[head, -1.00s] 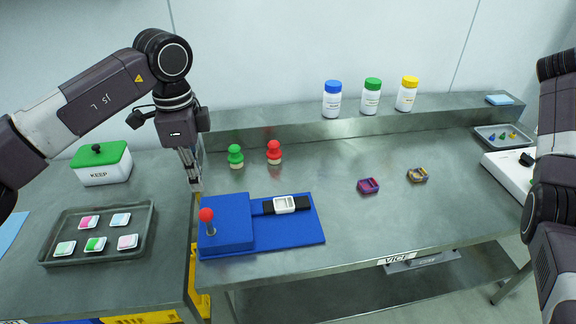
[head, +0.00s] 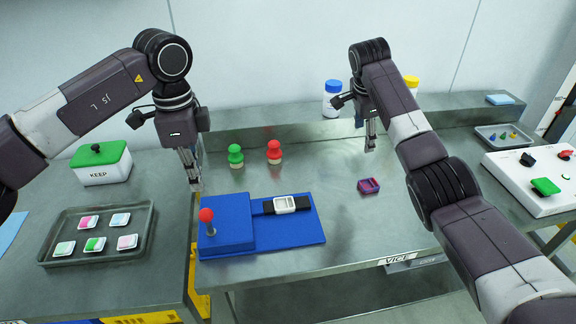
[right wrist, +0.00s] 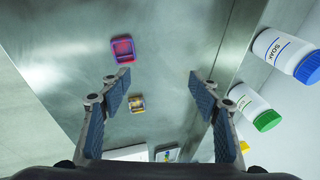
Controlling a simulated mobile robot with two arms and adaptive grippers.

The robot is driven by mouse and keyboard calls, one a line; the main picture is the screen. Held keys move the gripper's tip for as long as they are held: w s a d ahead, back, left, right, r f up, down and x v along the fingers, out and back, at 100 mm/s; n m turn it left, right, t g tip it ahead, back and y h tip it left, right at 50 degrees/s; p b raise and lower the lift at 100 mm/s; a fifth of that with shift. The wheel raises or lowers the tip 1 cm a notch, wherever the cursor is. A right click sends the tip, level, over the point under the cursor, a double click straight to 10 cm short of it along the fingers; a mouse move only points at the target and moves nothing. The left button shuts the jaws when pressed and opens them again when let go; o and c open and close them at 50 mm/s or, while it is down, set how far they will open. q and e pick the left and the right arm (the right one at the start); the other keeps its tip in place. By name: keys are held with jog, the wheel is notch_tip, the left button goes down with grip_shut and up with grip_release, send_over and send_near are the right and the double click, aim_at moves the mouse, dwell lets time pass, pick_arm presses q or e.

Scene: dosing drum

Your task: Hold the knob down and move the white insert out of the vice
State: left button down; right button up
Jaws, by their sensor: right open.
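The blue vice (head: 228,237) lies on the steel bench, with a red ball knob (head: 206,215) on a short stem at its left end. The white insert (head: 285,204) sits on the black strip of the vice, in its right part. My left gripper (head: 195,187) hangs pointing down, above and behind the knob, apart from it; its finger gap is unclear. My right gripper (head: 370,148) hangs over the back of the bench, right of the vice. The right wrist view shows its fingers (right wrist: 160,85) spread and empty.
A green peg (head: 235,156) and a red peg (head: 274,152) stand behind the vice. A purple-red block (head: 368,185) lies right of it; a yellowish block (right wrist: 137,104) shows in the right wrist view. Bottles (head: 331,101) stand on the back shelf. A tray of inserts (head: 148,238) lies left.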

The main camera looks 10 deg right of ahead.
jog(key=s+a+f+g+y, duration=0.1)
jog(key=s+a, duration=0.1)
jog(key=a, duration=0.5)
jog(key=s+a+f+g+y, duration=0.1)
jog(key=s+a, duration=0.1)
jog(key=a, duration=0.6)
jog(key=g, duration=0.1)
send_over(288, 202)
jog(key=shift+y, duration=0.3)
notch_tip(288, 202, down, 12)
jog(key=shift+s+f, duration=0.1)
jog(key=c, duration=1.2)
jog(key=shift+c, duration=0.2)
